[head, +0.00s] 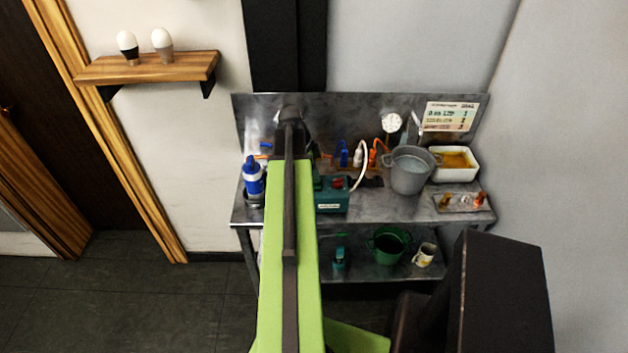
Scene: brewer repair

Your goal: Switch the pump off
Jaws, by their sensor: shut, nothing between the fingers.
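A teal box (331,199) stands on the metal bench just right of my arm. It looks like the pump. It has a small red part (338,183) on top that may be its switch; its on or off position is too small to tell. My arm covers the left side of the box. My gripper (290,115) is at the far end of the arm, near the back of the bench, beyond and left of the box. It is shut and holds nothing that I can see. Its fingertips are dark and hard to make out.
A blue bottle (254,177) stands left of my arm. A white hose (361,165), a grey pot (410,172), a white tray (457,176) with amber liquid and a small rack (461,202) are to the right. A green bucket (389,246) and a mug (425,255) stand on the lower shelf.

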